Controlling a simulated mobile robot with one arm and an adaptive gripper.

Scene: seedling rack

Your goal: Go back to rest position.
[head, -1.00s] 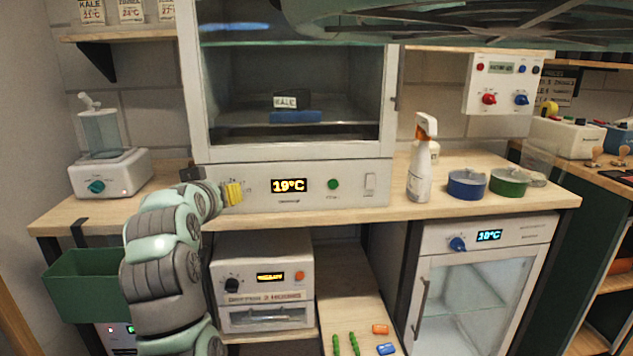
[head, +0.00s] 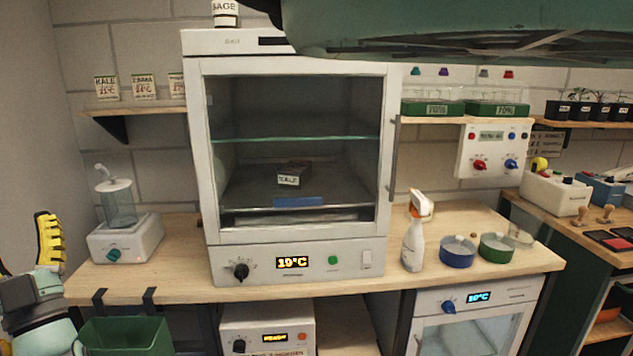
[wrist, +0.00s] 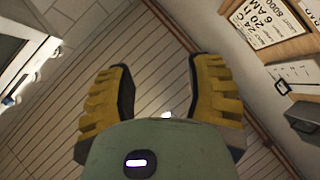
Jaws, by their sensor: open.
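My gripper (wrist: 160,95) is open and empty in the wrist view, its two yellow ribbed fingers apart with ceiling slats between them. In the head view one yellow finger of it (head: 49,245) shows at the far left edge, left of the bench and clear of it. The white incubator (head: 297,262) stands on the bench with its glass door closed and its display reading 19°C. The incubator's black knob (head: 241,271) is in plain view.
On the bench (head: 180,240) are a humidifier (head: 122,238), a spray bottle (head: 412,245), a blue pot (head: 457,252) and a green pot (head: 496,248). A green bin (head: 126,336) hangs at the front left. In the wrist view a notice board (wrist: 275,50) is at the right.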

